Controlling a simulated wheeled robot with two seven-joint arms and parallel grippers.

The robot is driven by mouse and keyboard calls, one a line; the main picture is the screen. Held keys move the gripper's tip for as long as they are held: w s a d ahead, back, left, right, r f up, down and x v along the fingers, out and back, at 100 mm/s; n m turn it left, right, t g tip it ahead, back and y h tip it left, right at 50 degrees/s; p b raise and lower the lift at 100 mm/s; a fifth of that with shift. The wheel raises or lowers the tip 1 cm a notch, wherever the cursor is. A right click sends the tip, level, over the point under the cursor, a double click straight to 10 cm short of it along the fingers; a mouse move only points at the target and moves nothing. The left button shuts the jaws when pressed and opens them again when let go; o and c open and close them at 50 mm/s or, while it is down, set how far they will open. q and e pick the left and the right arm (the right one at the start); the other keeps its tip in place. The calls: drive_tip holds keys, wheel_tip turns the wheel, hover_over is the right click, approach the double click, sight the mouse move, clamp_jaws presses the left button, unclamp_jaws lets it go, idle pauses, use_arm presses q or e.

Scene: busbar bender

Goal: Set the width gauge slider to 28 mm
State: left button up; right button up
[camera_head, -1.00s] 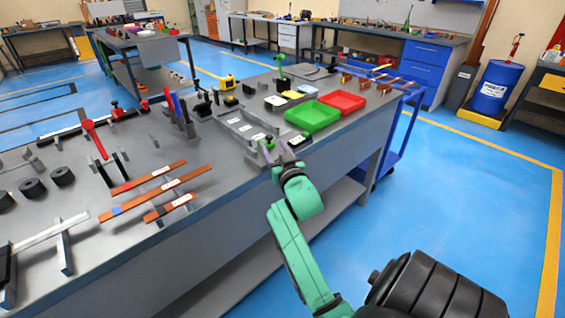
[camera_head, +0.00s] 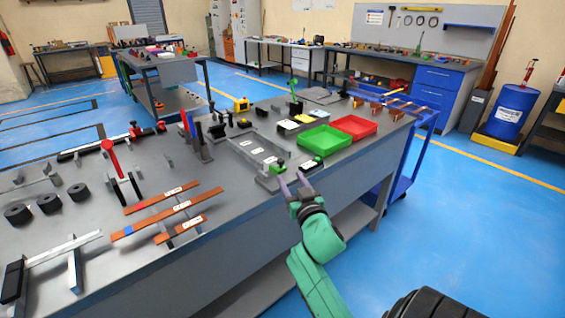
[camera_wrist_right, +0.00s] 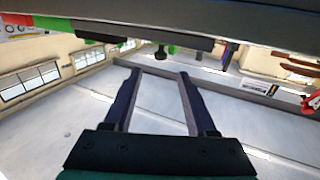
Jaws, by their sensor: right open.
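A long grey fixture (camera_head: 254,150) with white labels lies on the bench. It may be the width gauge, but its scale is too small to read. At its near end is a small grey block with a green part (camera_head: 277,167), possibly the slider. A dark piece with a white face (camera_head: 311,164) lies to its right. My right gripper (camera_head: 290,180) is open and empty at the bench's front edge, close to this near end; contact cannot be told. The open fingers also show in the right wrist view (camera_wrist_right: 159,75), with nothing between them. My left gripper is out of view.
Green (camera_head: 324,141) and red (camera_head: 354,126) trays stand behind and right of the gripper. Copper bars (camera_head: 166,213) on supports, black rollers (camera_head: 49,203) and a red-handled tool (camera_head: 111,158) lie to the left. A blue cart (camera_head: 412,160) stands at the bench's right end.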

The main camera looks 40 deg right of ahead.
sight(279, 166)
drive_tip(key=x, duration=1.3)
drive_tip(key=shift+w, duration=0.2)
clamp_jaws()
